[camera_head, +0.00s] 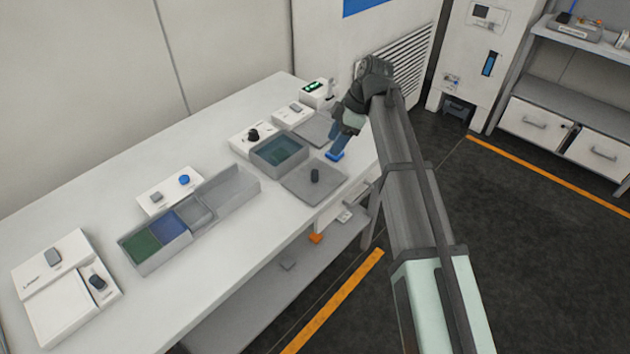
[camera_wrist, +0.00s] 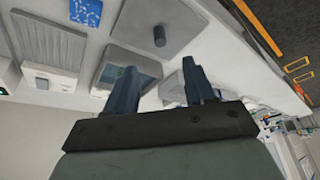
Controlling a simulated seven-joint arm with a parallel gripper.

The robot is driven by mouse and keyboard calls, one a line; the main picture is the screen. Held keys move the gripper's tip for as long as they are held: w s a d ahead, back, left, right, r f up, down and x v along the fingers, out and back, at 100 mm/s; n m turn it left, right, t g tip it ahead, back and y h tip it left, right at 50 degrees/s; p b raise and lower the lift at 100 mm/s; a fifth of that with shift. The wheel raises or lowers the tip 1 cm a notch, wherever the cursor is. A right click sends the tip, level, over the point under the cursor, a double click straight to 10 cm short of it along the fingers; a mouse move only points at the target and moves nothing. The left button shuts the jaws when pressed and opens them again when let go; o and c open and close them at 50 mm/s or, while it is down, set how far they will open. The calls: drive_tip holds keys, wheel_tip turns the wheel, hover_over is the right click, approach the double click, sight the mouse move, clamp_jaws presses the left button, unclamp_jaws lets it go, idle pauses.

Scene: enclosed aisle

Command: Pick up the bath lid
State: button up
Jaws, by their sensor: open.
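The bath lid is a flat grey plate (camera_head: 305,187) with a dark upright knob (camera_head: 315,175). It lies on the white bench near the front edge, beside the open bath (camera_head: 262,158) with teal liquid inside. My gripper (camera_head: 335,153) is over the bench, just past the lid's far right corner and apart from the knob. In the wrist view the lid's plate (camera_wrist: 185,22) and knob (camera_wrist: 159,36) show at the top, beyond my fingertips (camera_wrist: 160,66). The fingers are spread with nothing between them. The left finger partly covers the bath (camera_wrist: 145,66).
A second grey flat plate (camera_head: 318,124) lies behind the bath. White devices (camera_head: 248,140) stand along the back of the bench. A divided tray (camera_head: 150,262) with green and blue sections is to the left. Open floor (camera_head: 530,240) lies right of the bench.

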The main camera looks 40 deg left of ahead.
sight(315, 171)
drive_tip(key=x, duration=1.3)
drive_tip(key=shift+s+a+f, duration=0.1)
drive_tip(key=shift+s+a, duration=0.15)
drive_tip(key=shift+a, duration=0.05)
drive_tip(key=shift+c, duration=0.3)
clamp_jaws()
